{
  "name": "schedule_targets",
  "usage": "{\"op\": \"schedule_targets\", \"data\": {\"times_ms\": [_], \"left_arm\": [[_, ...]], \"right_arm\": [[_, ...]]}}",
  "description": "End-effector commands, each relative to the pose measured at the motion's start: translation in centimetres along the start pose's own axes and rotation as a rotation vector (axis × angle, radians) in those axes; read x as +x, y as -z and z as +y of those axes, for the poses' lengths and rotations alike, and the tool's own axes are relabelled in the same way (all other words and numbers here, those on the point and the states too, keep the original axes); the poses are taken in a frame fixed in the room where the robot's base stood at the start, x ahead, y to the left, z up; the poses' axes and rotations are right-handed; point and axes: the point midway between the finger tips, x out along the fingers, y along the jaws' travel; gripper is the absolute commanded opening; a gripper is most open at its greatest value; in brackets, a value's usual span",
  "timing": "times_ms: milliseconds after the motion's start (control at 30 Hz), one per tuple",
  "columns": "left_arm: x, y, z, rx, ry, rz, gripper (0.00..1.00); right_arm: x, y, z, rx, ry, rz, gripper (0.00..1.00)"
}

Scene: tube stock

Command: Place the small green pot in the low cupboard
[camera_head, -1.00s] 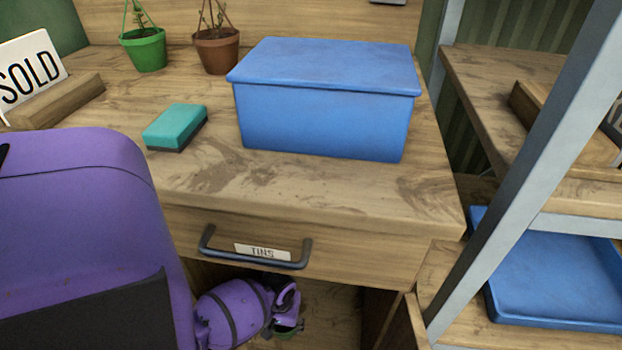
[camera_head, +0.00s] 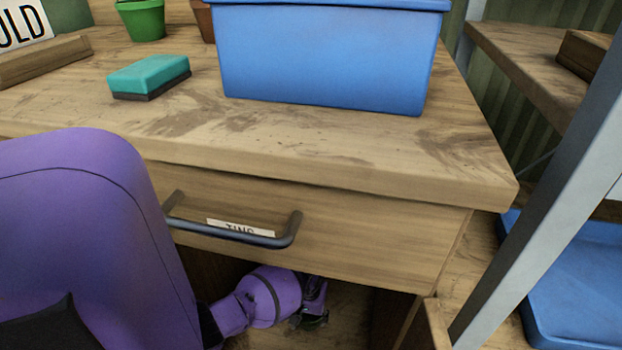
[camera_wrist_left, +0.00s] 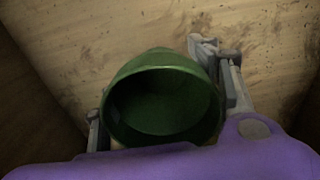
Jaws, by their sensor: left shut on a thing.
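The small green pot (camera_wrist_left: 160,70) fills the middle of the left wrist view, its open, dark mouth facing the camera. My left gripper (camera_wrist_left: 165,100) is shut on it, with one finger on each side. In the head view the left gripper (camera_head: 314,308) reaches under the drawer into the low cupboard (camera_head: 345,325), and only a little dark green of the pot shows below it. The pot is over the cupboard's wooden floor (camera_wrist_left: 80,35); I cannot tell whether it touches. My right gripper is not in view.
A drawer with a dark handle (camera_head: 232,233) and a label is just above my arm. A metal post (camera_head: 540,215) stands at right.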

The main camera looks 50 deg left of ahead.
Motion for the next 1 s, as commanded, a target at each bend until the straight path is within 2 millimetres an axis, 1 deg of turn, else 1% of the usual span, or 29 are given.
{"op": "schedule_targets", "data": {"times_ms": [33,100,367,500,533,667,700,1000], "left_arm": [[1.51,-0.33,-0.14,0.0,0.004,-0.007,0.32],[2.17,-0.34,-0.16,0.0,0.004,-0.006,0.32],[1.97,-0.24,-0.11,0.0,0.002,-0.003,0.32],[2.42,-0.27,-0.11,0.0,0.002,-0.004,0.32],[2.45,-0.28,-0.11,0.0,0.002,-0.004,0.59],[2.37,-0.28,-0.1,0.0,0.002,-0.003,0.76],[2.37,-0.28,-0.11,0.0,0.002,-0.004,0.78],[2.27,-0.28,-0.12,0.0,0.002,-0.004,0.78]], "right_arm": [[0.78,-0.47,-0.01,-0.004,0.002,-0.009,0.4],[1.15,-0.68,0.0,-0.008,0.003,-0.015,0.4],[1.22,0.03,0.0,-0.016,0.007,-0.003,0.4],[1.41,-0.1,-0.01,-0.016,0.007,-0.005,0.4],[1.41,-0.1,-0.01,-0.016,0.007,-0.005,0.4],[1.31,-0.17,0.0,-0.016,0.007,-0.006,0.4],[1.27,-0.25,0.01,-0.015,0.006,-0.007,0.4],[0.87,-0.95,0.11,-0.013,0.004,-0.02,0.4]]}}
